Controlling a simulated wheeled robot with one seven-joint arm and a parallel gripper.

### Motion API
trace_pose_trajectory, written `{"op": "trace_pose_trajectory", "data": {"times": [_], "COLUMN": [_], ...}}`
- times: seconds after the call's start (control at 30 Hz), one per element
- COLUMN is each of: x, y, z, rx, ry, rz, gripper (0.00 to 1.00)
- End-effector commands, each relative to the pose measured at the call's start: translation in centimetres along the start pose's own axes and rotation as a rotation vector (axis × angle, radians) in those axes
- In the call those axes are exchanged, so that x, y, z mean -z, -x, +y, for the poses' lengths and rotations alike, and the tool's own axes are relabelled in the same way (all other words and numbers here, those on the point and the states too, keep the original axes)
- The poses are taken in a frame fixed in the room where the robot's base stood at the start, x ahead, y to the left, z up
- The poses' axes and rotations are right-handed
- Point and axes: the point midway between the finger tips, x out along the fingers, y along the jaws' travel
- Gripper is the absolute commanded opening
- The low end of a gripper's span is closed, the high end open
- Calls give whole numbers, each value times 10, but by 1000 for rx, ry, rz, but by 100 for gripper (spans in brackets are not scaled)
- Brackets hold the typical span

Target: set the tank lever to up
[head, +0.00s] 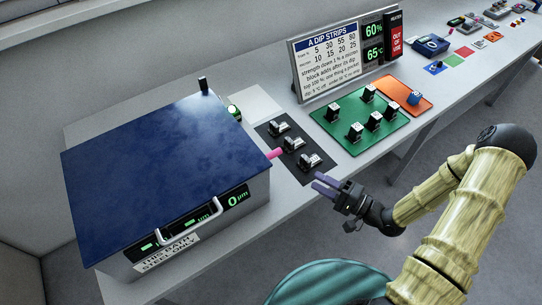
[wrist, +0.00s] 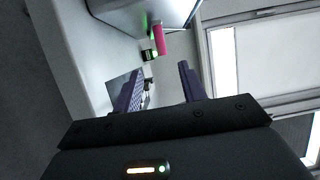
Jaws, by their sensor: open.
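The tank (head: 165,165) is a grey box with a dark blue lid at the left of the bench; part of it shows at the top of the wrist view (wrist: 135,14). A pink lever (head: 276,153) sticks out from its right side, roughly level in the head view. It also shows in the wrist view (wrist: 160,40), ahead of the fingers. I cannot tell its exact setting. My gripper (head: 319,181) has purple fingers, open and empty, to the right of and nearer than the lever, apart from it. Both fingers show in the wrist view (wrist: 160,88).
A green board (head: 372,117) with black blocks, an orange mat (head: 418,101) and a sign (head: 339,61) stand further right. A black post (head: 203,85) rises behind the tank.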

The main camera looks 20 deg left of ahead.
Motion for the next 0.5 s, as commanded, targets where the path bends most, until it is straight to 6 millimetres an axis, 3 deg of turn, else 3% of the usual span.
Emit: {"op": "trace_pose_trajectory", "data": {"times": [0.27,0.5], "x": [0,-1], "y": [-6,-38], "z": [0,-2], "rx": [-3,-4], "ry": [2,3], "rz": [-1,-4], "gripper": [41,41]}}
